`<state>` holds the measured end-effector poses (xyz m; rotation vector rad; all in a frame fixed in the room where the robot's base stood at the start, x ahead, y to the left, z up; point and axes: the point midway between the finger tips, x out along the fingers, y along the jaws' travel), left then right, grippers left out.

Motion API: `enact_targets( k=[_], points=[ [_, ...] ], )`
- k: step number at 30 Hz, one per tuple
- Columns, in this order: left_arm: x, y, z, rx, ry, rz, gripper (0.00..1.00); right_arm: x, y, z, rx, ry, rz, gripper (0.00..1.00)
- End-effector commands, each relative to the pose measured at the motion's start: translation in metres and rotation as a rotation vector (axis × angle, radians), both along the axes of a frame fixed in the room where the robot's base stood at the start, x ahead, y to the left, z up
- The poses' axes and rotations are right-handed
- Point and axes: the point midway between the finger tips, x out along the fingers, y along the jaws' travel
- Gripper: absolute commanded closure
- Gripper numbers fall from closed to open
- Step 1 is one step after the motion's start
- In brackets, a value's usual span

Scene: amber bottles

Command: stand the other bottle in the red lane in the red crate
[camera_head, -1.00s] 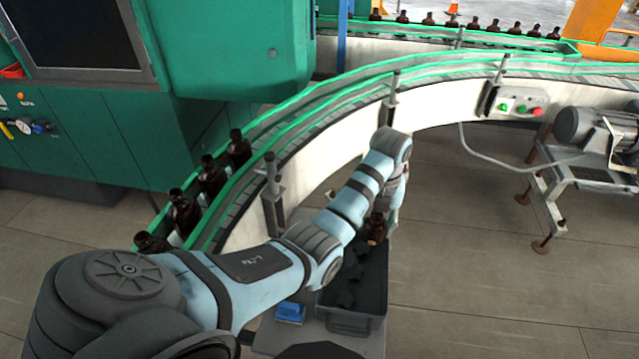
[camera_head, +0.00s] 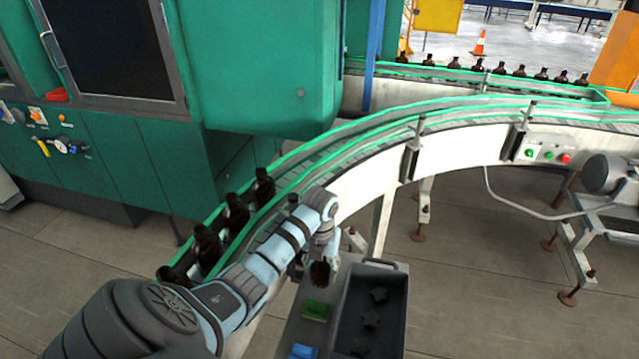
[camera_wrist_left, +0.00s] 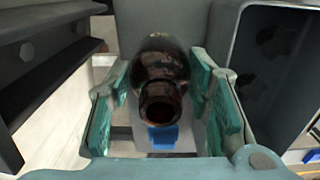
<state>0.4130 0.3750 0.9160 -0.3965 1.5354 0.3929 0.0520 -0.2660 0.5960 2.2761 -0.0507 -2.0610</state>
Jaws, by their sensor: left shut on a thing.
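My left gripper (camera_head: 316,260) is shut on a brown amber bottle (camera_head: 320,274), beside the dark grey tray. In the left wrist view the teal fingers of this gripper (camera_wrist_left: 160,82) close on both sides of the bottle (camera_wrist_left: 160,62), its open mouth facing the camera. Whether the bottle's base touches anything is hidden. Several other amber bottles (camera_head: 236,212) stand in a row on the conveyor at the left. I make out no red crate and no red-marked lane in these views. My right gripper is not in view.
The dark grey tray (camera_head: 402,300) holds several dark star-shaped pieces. The green-railed conveyor (camera_head: 370,145) curves behind my arm.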

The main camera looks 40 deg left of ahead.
Motion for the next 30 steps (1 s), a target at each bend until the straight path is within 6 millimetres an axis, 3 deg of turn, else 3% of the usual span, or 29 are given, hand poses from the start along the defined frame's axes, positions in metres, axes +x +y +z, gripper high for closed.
enact_targets(
  k=[9, 20, 21, 24, 30],
  points=[
    [-0.001, 0.001, -0.049, 0.001, 0.002, 0.002, 0.85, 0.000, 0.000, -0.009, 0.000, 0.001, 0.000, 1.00],
    [-0.002, 0.003, -0.055, 0.001, 0.000, 0.000, 0.85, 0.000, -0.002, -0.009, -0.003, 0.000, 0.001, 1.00],
    [-0.002, 0.003, -0.055, 0.001, 0.000, 0.000, 0.50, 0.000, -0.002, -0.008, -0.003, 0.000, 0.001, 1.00],
    [-0.002, 0.003, -0.055, 0.001, 0.000, 0.000, 0.35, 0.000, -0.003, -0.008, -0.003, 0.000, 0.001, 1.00],
    [-0.002, 0.003, -0.054, 0.001, 0.000, 0.000, 0.35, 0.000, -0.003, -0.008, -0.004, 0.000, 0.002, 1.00]
  ],
)
